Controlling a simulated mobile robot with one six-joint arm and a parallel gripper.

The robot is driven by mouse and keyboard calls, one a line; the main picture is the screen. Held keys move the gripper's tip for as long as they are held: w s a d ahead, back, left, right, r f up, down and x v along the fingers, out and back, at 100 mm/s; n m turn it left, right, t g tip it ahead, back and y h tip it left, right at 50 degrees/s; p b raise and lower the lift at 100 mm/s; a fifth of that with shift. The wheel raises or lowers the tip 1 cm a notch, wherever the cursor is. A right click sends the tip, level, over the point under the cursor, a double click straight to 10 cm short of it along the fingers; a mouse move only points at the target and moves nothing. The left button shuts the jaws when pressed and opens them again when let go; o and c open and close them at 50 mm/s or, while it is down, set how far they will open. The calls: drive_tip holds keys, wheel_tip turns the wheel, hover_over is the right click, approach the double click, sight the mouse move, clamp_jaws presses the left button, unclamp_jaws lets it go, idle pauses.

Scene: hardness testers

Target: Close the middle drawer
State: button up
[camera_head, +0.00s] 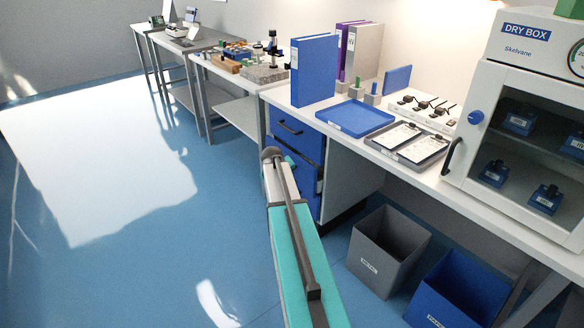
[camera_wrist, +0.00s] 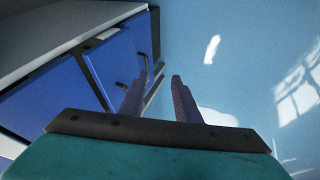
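A cabinet with blue drawers stands under the worktable. Its top drawer (camera_head: 298,136) has a dark handle and looks flush. Blue drawer fronts (camera_wrist: 112,62) also show at the left of the wrist view, seen tilted, with dark handles. My gripper (camera_head: 272,154) is in front of the cabinet. In the wrist view its two fingers (camera_wrist: 158,92) are apart with nothing between them. The left finger overlaps a drawer front; contact is unclear.
A grey bin (camera_head: 388,248) and a blue bin (camera_head: 458,290) stand on the floor right of the cabinet. The worktable (camera_head: 345,135) carries binders, trays and a dry box (camera_head: 535,120). The blue floor (camera_head: 190,270) left of my arm is clear.

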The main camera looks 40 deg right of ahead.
drive_tip(key=s+a+f+g+y, duration=0.1)
drive_tip(key=s+a+f, duration=0.3)
drive_tip(key=a+f, duration=0.4)
drive_tip(key=s+a+f+n+g+y, duration=0.1)
drive_tip(key=s+a+f, duration=0.2)
drive_tip(key=a+f, duration=0.5)
drive_tip(key=s+a+f+g+y, duration=0.1)
drive_tip(key=s+a+f, duration=0.4)
drive_tip(key=a, duration=0.6)
drive_tip(key=s+a+f+g, duration=0.1)
drive_tip(key=s+a+f, duration=0.3)
drive_tip(key=s, duration=0.5)
drive_tip(key=s+a+f+g+y, duration=0.1)
drive_tip(key=s+a+f, duration=0.3)
drive_tip(key=s+a, duration=0.5)
drive_tip(key=s+a+f+n+g, duration=0.1)
drive_tip(key=s+a+f+g, duration=0.2)
drive_tip(key=s+a, duration=0.4)
drive_tip(key=shift+s+f+y, duration=0.3)
drive_tip(key=shift+s+f, duration=0.1)
drive_tip(key=shift+s, duration=0.6)
